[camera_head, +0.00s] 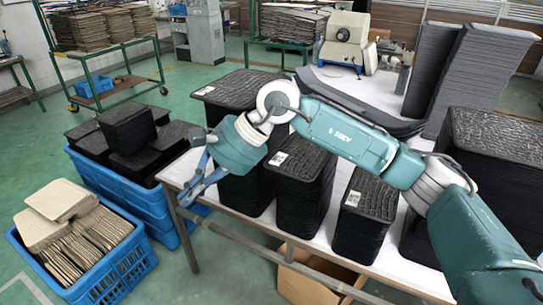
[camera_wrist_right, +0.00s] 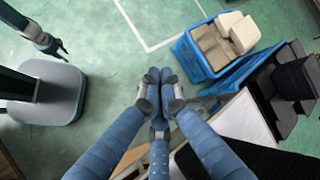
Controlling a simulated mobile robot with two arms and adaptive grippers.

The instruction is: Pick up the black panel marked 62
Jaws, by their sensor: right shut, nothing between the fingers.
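Several stacks of black panels stand on the white-topped table (camera_head: 218,203). The stack in the front middle (camera_head: 303,160) and the one to its right (camera_head: 374,192) carry small white labels. The back-left stack (camera_head: 240,88) also has a label. The print is too small to read, so I cannot tell which is 62. My right gripper (camera_head: 200,187) is shut and empty, beyond the table's left edge; its closed fingers show in the wrist view (camera_wrist_right: 153,92). What looks like my left gripper (camera_wrist_right: 60,47) is at the wrist view's upper left, too small to judge.
A blue crate of tan panels (camera_head: 128,262) stands on the floor at the left. Blue crates with black panels (camera_head: 130,200) stand between it and the table. A cardboard box (camera_head: 300,288) is under the table. My right arm hides part of the table. Green floor is free at left.

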